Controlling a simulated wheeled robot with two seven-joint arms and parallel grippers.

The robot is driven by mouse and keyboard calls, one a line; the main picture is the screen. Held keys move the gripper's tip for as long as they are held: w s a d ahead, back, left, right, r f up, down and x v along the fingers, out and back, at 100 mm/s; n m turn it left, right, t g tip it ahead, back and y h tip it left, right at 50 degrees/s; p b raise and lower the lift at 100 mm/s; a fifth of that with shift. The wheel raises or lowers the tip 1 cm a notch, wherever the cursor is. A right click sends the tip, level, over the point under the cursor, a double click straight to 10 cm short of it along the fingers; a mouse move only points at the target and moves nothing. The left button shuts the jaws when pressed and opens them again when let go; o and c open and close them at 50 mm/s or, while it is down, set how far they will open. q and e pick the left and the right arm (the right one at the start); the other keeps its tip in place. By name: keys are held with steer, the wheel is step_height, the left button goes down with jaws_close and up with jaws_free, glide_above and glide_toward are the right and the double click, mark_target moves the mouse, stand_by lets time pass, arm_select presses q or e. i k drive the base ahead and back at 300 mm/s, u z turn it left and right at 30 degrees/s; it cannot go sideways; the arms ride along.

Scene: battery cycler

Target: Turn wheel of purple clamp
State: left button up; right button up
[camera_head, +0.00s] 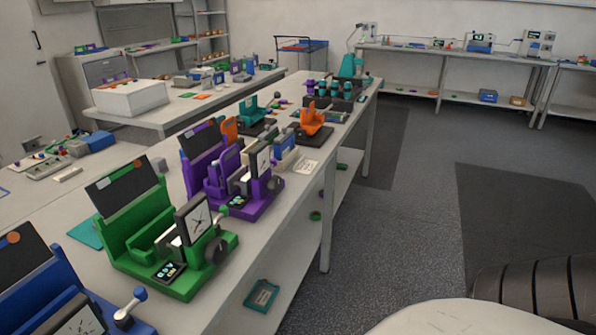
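The purple clamp (262,206) stands on the long bench, left of centre, behind the green clamp (140,229). It has a purple base and frame, a dark upright panel, a white-faced dial (263,160) and a small display near its front. Nothing touches the wheel. Neither of my grippers is in view.
A blue clamp (41,287) stands at the near left. Orange (312,117) and teal (250,112) devices stand farther along the bench. The grey floor right of the bench is open, with a dark mat (525,220) on it. A low shelf runs under the bench.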

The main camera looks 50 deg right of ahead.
mark_target(274, 185)
steer(key=z, duration=1.45)
steer(key=k, duration=1.05)
steer(key=z, duration=1.3)
steer(key=i, duration=1.7)
steer(key=u, duration=1)
